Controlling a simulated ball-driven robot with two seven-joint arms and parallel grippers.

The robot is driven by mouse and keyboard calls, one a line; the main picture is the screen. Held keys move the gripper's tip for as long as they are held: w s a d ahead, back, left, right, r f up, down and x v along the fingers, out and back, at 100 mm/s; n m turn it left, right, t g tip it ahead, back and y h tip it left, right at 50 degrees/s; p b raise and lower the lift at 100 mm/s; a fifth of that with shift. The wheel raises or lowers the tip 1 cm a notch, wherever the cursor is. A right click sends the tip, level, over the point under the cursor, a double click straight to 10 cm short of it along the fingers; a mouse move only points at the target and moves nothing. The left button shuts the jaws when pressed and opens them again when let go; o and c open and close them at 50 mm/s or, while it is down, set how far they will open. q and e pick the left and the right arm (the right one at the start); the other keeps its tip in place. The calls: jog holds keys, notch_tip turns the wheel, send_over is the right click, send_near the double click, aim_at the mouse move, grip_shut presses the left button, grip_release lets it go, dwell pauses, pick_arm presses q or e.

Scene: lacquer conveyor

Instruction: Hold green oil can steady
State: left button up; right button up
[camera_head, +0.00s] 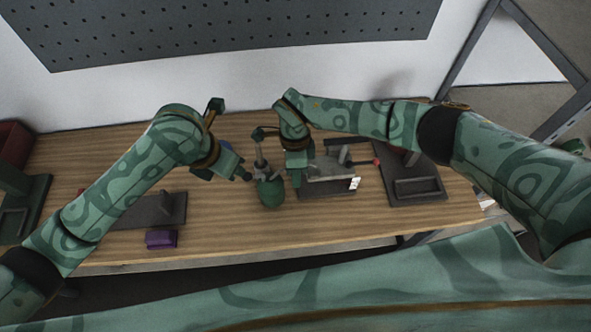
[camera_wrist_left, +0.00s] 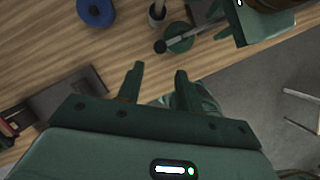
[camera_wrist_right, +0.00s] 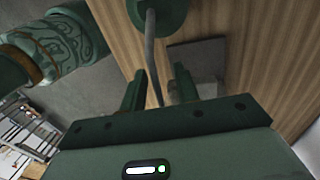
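The green oil can (camera_head: 270,193) stands on the wooden bench near its middle. My right gripper (camera_head: 297,178) is just right of it, fingers pointing down. In the right wrist view the can (camera_wrist_right: 172,12) is at the top edge, and a thin grey rod, apparently its spout, runs from it down between my open right fingers (camera_wrist_right: 158,80); I cannot tell whether they touch it. My left gripper (camera_head: 244,177) is left of the can, apart from it. In the left wrist view its fingers (camera_wrist_left: 157,78) are open and empty, and the can (camera_wrist_left: 180,37) lies beyond them.
A blue spool (camera_wrist_left: 95,9) and a grey cylinder (camera_wrist_left: 157,14) stand behind the can. A purple block (camera_head: 161,239) and a dark tray (camera_head: 145,213) lie left. A grey fixture (camera_head: 328,187) and a dark tray (camera_head: 412,187) are right. Bare bench lies in front of the can.

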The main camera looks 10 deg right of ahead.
grip_shut()
pick_arm(q)
grip_shut()
dwell(1.5)
